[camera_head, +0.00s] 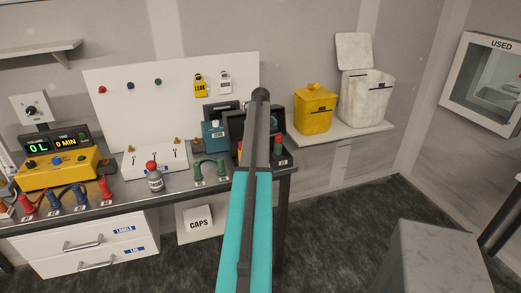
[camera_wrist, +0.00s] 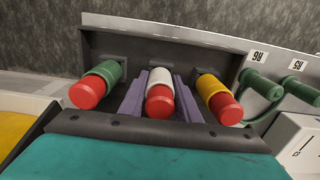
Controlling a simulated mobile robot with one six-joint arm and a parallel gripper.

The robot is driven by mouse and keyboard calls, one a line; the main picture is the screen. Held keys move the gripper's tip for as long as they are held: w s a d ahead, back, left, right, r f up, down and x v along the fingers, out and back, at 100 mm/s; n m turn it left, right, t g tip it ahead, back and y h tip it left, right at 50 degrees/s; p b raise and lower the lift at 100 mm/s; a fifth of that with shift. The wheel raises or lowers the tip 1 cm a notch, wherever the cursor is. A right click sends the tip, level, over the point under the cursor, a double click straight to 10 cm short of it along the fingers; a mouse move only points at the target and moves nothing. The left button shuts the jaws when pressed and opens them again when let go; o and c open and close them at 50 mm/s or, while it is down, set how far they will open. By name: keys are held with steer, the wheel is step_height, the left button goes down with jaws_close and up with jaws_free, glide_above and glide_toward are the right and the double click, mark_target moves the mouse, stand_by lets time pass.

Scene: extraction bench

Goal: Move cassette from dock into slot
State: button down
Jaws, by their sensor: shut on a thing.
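In the wrist view, a cassette with a white band and a red end (camera_wrist: 159,100) lies in the middle of a dark tray-like dock (camera_wrist: 112,44). The two purple fingers of my gripper (camera_wrist: 160,92) stand on either side of it, shut on it. A green-banded cassette (camera_wrist: 97,82) lies to its left and a yellow-banded one (camera_wrist: 217,96) to its right. I cannot tell whether the held one is clear of the dock. In the head view, the dark dock (camera_head: 240,122) is partly behind my arm, and my gripper is hidden there. I cannot identify the slot.
Green handles (camera_head: 210,170) and a small red-capped bottle (camera_head: 154,178) stand on the bench left of my arm. A teal box (camera_head: 213,132) is close beside the dock. A yellow bin (camera_head: 314,110) and a white bin (camera_head: 366,100) sit on a shelf at right.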

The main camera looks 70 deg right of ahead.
steer(key=shift+f, duration=0.15)
steer(key=c, duration=1.3)
jaws_free()
steer(key=shift+o, duration=0.2)
step_height(320, 180, up, 14)
steer(key=p, duration=0.7)
steer(key=shift+s+f, duration=0.1)
